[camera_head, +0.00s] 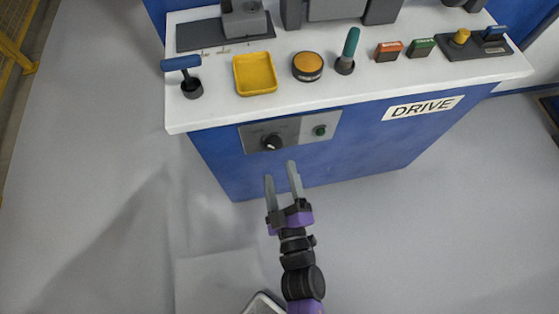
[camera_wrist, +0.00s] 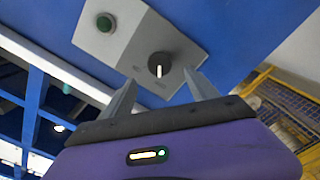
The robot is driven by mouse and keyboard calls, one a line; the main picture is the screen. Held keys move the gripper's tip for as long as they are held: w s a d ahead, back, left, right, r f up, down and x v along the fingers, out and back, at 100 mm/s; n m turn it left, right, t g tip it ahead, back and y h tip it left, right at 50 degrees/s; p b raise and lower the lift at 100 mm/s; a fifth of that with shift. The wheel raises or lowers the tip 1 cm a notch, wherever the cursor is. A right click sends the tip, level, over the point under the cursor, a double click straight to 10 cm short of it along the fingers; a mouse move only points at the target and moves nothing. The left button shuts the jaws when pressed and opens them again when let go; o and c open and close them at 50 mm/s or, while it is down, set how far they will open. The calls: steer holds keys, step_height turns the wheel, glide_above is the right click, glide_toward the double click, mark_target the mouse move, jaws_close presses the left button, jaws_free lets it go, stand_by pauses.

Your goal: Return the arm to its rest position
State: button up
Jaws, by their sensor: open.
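My gripper (camera_head: 281,172) is open and empty in front of the blue cabinet (camera_head: 355,150), with its two grey fingers pointing at the cabinet's front. A grey panel (camera_head: 297,130) on that front carries a black rotary knob (camera_head: 272,142) and a green button (camera_head: 320,130). In the head view the fingertips are just below the knob in the picture. In the wrist view the knob (camera_wrist: 160,65) shows beyond and between the fingers (camera_wrist: 160,85), with its white mark pointing down. I see no contact between the fingers and the knob.
The white worktop (camera_head: 220,110) holds a yellow tray (camera_head: 255,74), an orange button (camera_head: 307,66), a teal-handled tool (camera_head: 349,50) and a blue-handled tool (camera_head: 184,75). A "DRIVE" label (camera_head: 422,108) is on the cabinet. A yellow fence (camera_head: 15,45) stands far left. Grey floor (camera_head: 110,150) is clear at left.

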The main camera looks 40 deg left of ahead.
stand_by(0.3)
steer(key=s+d+r+m+t+h, duration=0.25)
steer(key=d+r+m, duration=0.3)
steer(key=d, duration=0.45)
steer(key=s+d+r+m+t+h, duration=0.15)
steer(key=d+r+m+h, duration=0.35)
steer(key=d, duration=0.5)
steer(key=s+d+r+m+h, duration=0.25)
steer(key=s+d+m, duration=0.25)
steer(key=s+d, duration=0.25)
steer(key=s+d+r+m+h, duration=0.2)
steer(key=s+d+m+h, duration=0.3)
steer(key=d, duration=0.4)
step_height(320, 180, up, 13)
steer(key=y+p, duration=0.1)
steer(key=p, duration=1.1)
steer(key=shift+s+n+g+p, duration=0.35)
steer(key=shift+s+n+g, duration=0.05)
steer(key=shift+s+n, duration=0.05)
